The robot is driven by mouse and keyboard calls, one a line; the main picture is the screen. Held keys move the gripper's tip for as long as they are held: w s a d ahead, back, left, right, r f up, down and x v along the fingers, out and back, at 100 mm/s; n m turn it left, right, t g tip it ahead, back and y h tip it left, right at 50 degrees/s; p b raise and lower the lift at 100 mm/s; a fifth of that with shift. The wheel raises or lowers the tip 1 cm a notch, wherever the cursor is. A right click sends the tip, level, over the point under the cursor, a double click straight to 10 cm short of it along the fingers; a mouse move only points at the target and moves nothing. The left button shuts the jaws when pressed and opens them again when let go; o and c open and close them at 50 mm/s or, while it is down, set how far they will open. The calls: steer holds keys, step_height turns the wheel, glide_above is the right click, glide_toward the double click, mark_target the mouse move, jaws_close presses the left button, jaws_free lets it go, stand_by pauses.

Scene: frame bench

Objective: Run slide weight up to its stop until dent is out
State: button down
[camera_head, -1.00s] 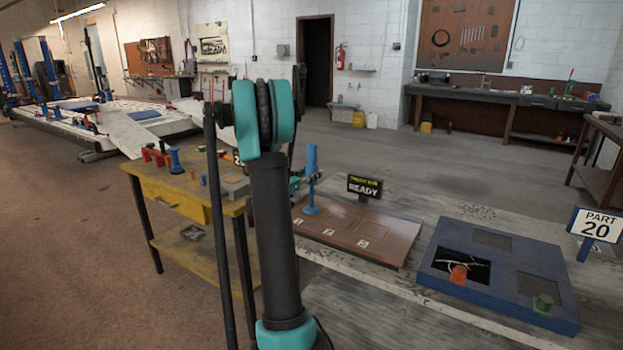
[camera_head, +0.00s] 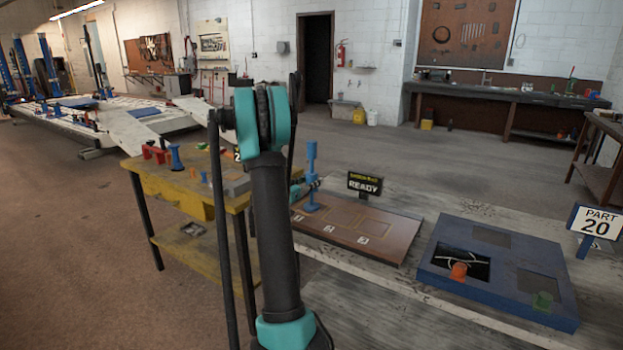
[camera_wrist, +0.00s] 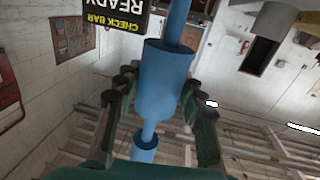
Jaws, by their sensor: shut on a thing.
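The blue slide-hammer tool (camera_head: 311,176) stands upright on the brown board, its foot on the board's left part. In the wrist view its thick blue slide weight (camera_wrist: 165,82) sits on a thinner rod, with a wider blue collar (camera_wrist: 145,150) at the near end of the rod. My gripper (camera_wrist: 160,90) has its dark fingers on both sides of the weight, shut on it. In the head view my gripper (camera_head: 306,186) is at the tool, partly hidden behind my arm. The dent cannot be made out.
The brown board (camera_head: 385,240) has numbered squares. A READY sign (camera_head: 365,184) stands just behind it. A blue panel (camera_head: 450,285) with an orange and a green piece lies to the right, near a PART 20 sign (camera_head: 597,222). A yellow table (camera_head: 165,190) stands left.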

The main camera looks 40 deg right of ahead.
mark_target(311, 191)
steer(key=shift+f, duration=1.85)
steer(key=shift+s+a+f, duration=0.1)
steer(key=shift+s+f, duration=0.05)
steer(key=shift+f, duration=0.15)
steer(key=c, duration=1.2)
jaws_free()
steer(key=shift+f, duration=0.25)
steer(key=o, duration=0.4)
steer(key=shift+r, duration=0.1)
steer(key=shift+c, duration=0.2)
steer(key=shift+w, duration=0.2)
